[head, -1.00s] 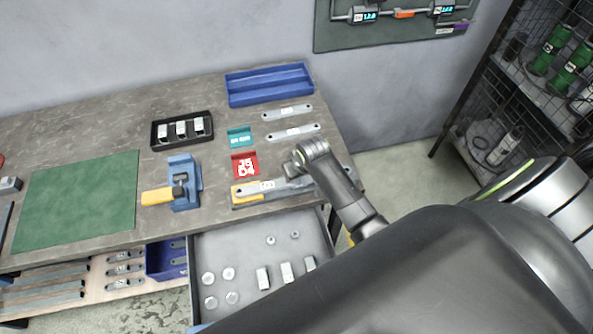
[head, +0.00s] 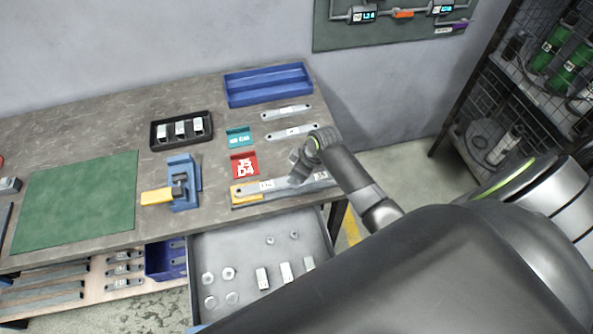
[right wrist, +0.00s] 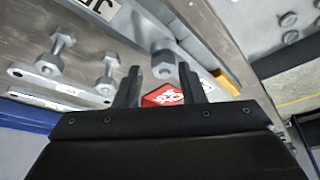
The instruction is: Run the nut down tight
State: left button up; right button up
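A long galvanized bracket (head: 265,186) lies along the front right edge of the workbench, with yellow at its left end. My right gripper (head: 297,170) is over its right part and hides some of it. In the right wrist view, the two fingers of the right gripper (right wrist: 160,82) are apart with nothing clasped between them. A grey nut (right wrist: 164,57) on a bolt stands just beyond the fingertips. Two more bolts with nuts, a left one (right wrist: 50,62) and a nearer one (right wrist: 108,88), stand to the left. How tight any nut is cannot be told. My left gripper is out of view.
A red block (head: 244,165) and a teal block (head: 239,137) sit behind the bracket. A blue clamp fixture (head: 183,183), a black tray (head: 159,145) and a blue bin (head: 268,101) stand on the bench. Below, an open drawer (head: 228,248) holds loose hardware. The green mat (head: 75,200) is clear.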

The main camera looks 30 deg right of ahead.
jog(key=shift+n+g+y, duration=0.3)
jog(key=shift+n, duration=0.9)
jog(key=shift+n+g+y+b, duration=0.5)
jog(key=shift+n+g+b, duration=0.3)
jog(key=shift+n, duration=1.3)
grip_shut()
